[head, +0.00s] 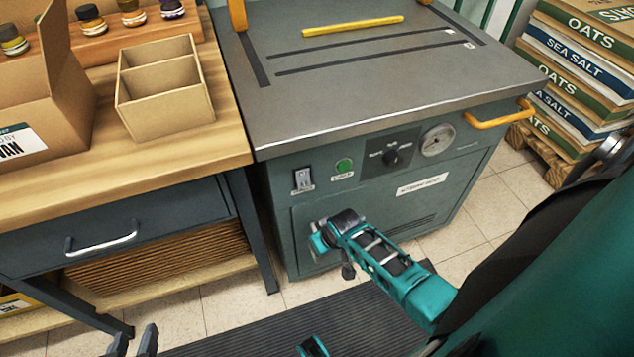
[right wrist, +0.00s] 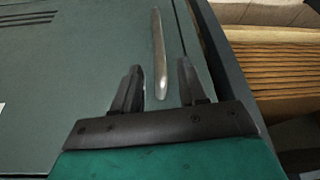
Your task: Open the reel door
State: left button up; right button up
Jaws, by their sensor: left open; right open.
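The reel door (head: 375,208) is the dark green lower front panel of the grey-topped machine, and it looks shut. In the right wrist view the green front (right wrist: 75,85) fills the left and middle. A slim metal handle (right wrist: 160,35) stands out from it. My right gripper (right wrist: 160,76) is open, with one finger on each side of the handle's near end; I see no clear contact. In the head view my right wrist hides the handle and the right fingers. My left gripper (head: 135,340) is open and empty at the bottom left, away from the door.
A wooden bench (head: 190,155) with a drawer (head: 60,240) and a cardboard divider box (head: 165,100) stands left of the machine. Orange handles stick out of the machine top (head: 370,70). Stacked sacks (head: 585,55) sit on a pallet at right. A dark mat (head: 260,325) lies in front.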

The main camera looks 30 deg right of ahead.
jog(key=b+x, duration=0.4)
jog(key=x, duration=0.3)
jog(key=shift+w+d+f, duration=0.1)
jog(key=shift+w+f, duration=0.05)
jog(key=shift+f, duration=0.1)
pick_arm(q)
notch_tip(320, 180, down, 5)
jog(key=shift+d+f, duration=0.1)
jog(key=shift+s, duration=0.1)
pick_arm(e)
jog(key=shift+c, duration=0.7)
jog(key=c, duration=0.6)
grip_shut()
